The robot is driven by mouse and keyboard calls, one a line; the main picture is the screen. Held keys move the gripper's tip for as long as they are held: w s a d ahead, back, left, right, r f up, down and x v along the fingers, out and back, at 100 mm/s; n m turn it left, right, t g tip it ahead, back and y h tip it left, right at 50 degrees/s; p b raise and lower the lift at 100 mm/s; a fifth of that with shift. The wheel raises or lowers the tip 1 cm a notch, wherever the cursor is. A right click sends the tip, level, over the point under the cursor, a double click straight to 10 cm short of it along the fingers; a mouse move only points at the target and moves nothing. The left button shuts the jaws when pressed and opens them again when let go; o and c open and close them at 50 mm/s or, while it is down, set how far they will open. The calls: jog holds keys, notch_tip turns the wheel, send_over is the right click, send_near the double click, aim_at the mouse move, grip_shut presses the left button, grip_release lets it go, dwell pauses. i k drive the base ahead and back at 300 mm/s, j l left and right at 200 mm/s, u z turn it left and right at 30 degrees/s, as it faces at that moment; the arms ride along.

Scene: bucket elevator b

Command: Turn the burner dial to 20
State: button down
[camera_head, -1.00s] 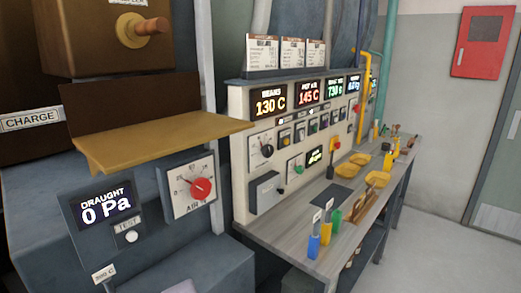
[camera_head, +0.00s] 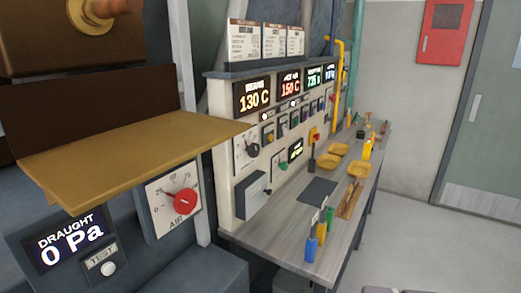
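A white control panel (camera_head: 222,150) stands at the back of the bench. On its left side is a square white dial plate with a black knob (camera_head: 253,150); its label and numbers are too small to read, so I cannot tell whether it is the burner dial. A smaller dial with a green knob (camera_head: 283,166) sits lower to the right. Closer on the left, a dial marked AIR has a red knob (camera_head: 186,201) and a scale with 25, 50 and 75. My gripper is not in view.
Displays read beans 130 C (camera_head: 254,98) and, beside it, 150 C (camera_head: 290,86). A draught display (camera_head: 70,240) reads 0 Pa. A tan shelf (camera_head: 130,160) juts out at left. Floor at right is clear.

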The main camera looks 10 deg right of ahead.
aim_at(253, 150)
jog(key=i+l+z, duration=0.1)
jog(key=i+l, duration=0.2)
jog(key=i, duration=0.15)
jog(key=i+l+z, duration=0.1)
jog(key=i+l, duration=0.2)
jog(key=i, duration=0.15)
